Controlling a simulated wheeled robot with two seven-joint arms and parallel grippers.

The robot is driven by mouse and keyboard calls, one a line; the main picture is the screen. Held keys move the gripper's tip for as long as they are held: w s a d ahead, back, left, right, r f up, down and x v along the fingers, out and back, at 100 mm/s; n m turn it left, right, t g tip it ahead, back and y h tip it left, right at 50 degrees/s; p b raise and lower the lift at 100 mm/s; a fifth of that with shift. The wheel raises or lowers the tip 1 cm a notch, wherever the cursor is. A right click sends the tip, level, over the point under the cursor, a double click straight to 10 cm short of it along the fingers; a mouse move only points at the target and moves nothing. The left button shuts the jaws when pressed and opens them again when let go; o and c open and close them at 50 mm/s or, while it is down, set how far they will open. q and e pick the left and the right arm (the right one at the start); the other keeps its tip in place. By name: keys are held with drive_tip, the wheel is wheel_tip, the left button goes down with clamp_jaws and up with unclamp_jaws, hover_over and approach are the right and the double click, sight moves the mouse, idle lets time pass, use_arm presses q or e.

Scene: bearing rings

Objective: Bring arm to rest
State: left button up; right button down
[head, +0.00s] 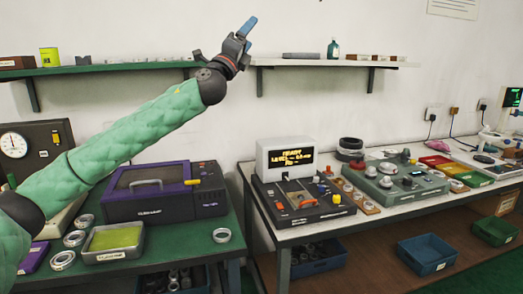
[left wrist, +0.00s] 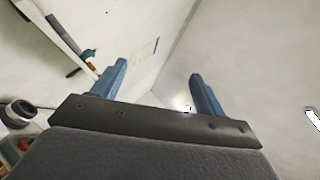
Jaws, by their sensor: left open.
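My left arm, in a green padded sleeve, reaches up from the lower left of the head view. Its gripper (head: 246,30) is raised in front of the white wall, higher in the picture than the shelves. In the left wrist view the two blue fingers (left wrist: 157,88) stand wide apart with nothing between them, so it is open and empty. My right gripper is in neither view.
A green shelf (head: 130,68) and a white shelf (head: 280,62) run along the wall. Below stand a green-topped table with a purple machine (head: 165,192) and a white-topped table with a display box (head: 287,158). Bearing rings (head: 222,235) lie on the green top.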

use_arm(q)
drive_tip(key=s+a+f+n+g+y+p, duration=0.25)
drive_tip(key=s+f+n+y, duration=0.3)
drive_tip(key=f+n, duration=0.55)
drive_tip(key=s+a+f+n+g+y+p, duration=0.15)
drive_tip(key=s+f+n+g+y, duration=0.35)
drive_tip(key=f, duration=1)
drive_tip(key=s+a+f+n+g+y+p, duration=0.1)
drive_tip(key=s+a+f+n+y, duration=0.35)
drive_tip(key=f+n, duration=0.75)
drive_tip(key=s+f+n+g+h+p, duration=0.1)
drive_tip(key=s+f+g, duration=0.4)
drive_tip(key=s+f, duration=1.3)
drive_tip(key=s+a+f+g+h+p, duration=0.1)
drive_tip(key=s+f+g+p, duration=0.3)
drive_tip(key=s+f, duration=1.4)
drive_tip(key=s+g, duration=0.1)
drive_tip(key=s, duration=0.4)
drive_tip(key=shift+a+f+n, duration=0.3)
drive_tip(key=shift+f+n, duration=0.1)
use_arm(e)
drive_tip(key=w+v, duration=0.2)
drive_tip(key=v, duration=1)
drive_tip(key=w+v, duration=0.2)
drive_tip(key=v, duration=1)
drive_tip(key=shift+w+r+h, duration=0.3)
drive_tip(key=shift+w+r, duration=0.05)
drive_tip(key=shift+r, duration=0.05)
